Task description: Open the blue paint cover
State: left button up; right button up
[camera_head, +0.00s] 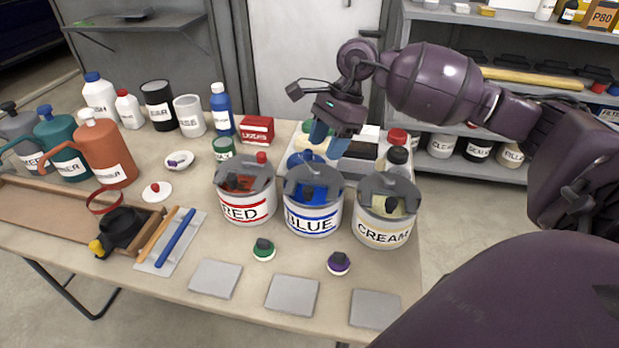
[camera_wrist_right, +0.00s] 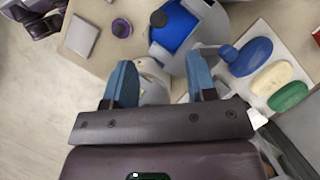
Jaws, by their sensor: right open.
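The blue paint can (camera_head: 313,217) stands between the red can (camera_head: 246,206) and the cream can (camera_head: 385,228). Its grey top (camera_head: 313,175) surrounds a blue area with a dark knob; I cannot tell from here whether this is a closed flap. In the right wrist view the blue area (camera_wrist_right: 180,30) and dark knob (camera_wrist_right: 158,18) show beyond the fingertips. My right gripper (camera_head: 329,140) is open and empty, with blue fingers, above and behind the blue can. In the wrist view its fingers (camera_wrist_right: 161,77) are spread apart over a grey-topped can.
A white tray (camera_wrist_right: 262,75) with blue, cream and green oval pads lies behind the cans. Green (camera_head: 263,249) and purple (camera_head: 339,263) knobbed pieces and flat grey squares (camera_head: 292,295) lie in front. Bottles and jugs (camera_head: 107,155) stand at the left.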

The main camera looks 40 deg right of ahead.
aim_at(309, 188)
jog(key=x, duration=1)
jog(key=shift+s+a+f+b, duration=0.1)
jog(key=shift+a+b, duration=0.1)
jog(key=shift+b, duration=0.15)
grip_shut()
